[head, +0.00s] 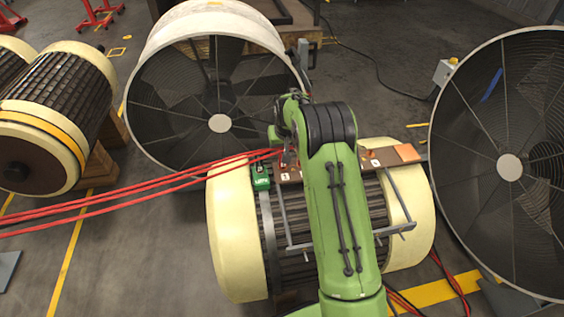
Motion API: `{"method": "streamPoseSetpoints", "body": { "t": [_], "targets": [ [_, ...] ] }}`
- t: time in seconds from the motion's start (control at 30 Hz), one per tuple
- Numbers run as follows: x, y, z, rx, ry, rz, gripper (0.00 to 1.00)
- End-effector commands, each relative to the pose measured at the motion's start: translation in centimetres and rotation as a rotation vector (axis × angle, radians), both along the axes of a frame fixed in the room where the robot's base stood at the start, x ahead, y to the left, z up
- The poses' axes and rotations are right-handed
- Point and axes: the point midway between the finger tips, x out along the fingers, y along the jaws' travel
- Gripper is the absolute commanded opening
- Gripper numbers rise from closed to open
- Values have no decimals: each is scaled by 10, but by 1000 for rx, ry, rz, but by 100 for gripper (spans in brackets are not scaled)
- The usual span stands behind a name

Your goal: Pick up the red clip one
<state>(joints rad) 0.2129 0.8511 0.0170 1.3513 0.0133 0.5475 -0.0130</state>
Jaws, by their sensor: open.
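My green arm reaches over a cream-rimmed rotor (236,235) and hides part of it. My gripper (289,157) is small and dark, pointing down over the left part of a brown board (292,167) on top of the rotor. It is open, though its fingers are hard to make out. Red bits show beside it, where red cables (150,192) from the left end; I cannot tell a red clip from the cable ends there. A white label (285,177) lies just below. Another small red piece (372,153) sits on the board's right part, near a second white label (376,163).
A green device (261,177) sits left of the board. Grey bars (288,225) frame the rotor top. Large fans stand behind (160,125) and at right (480,120). Other rotors (75,90) stand at left. Floor is open at lower left.

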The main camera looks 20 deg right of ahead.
Motion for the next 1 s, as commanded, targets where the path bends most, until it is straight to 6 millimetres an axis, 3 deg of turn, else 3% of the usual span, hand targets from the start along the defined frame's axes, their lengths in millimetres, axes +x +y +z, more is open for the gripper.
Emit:
{"method": "streamPoseSetpoints", "body": {
  "t": [0.33,0.6,1.0],
  "targets": [
    [22,-6,-51,0,-1,-1,58],
    [24,-6,-54,1,-2,0,58],
    [24,-6,-54,0,-2,0,0]
  ]
}}
